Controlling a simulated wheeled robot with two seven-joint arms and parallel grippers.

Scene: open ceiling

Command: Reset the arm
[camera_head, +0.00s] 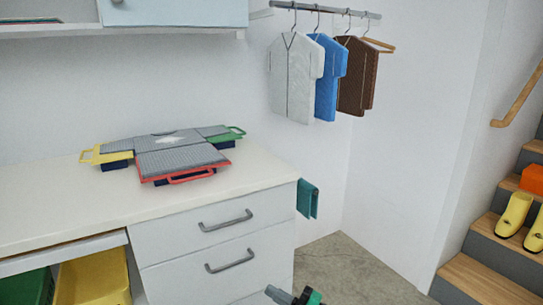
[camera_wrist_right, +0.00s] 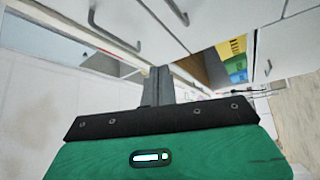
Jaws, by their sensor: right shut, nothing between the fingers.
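My right gripper (camera_head: 284,296) just enters the bottom edge of the head view, low in front of the drawers, with a green and dark part showing. In the right wrist view its dark fingers (camera_wrist_right: 158,86) are together, with nothing between them. The green wrist housing fills the bottom of that view. My left gripper is not in view.
A white counter (camera_head: 60,215) holds a grey folding board (camera_head: 180,160) with coloured handles. Below are drawers (camera_head: 215,245) with grey handles and open bins (camera_head: 95,280). Shirts (camera_head: 292,80) hang from a rail at the back. Wooden stairs (camera_head: 480,280) with yellow boots (camera_head: 513,214) stand right. Floor between is clear.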

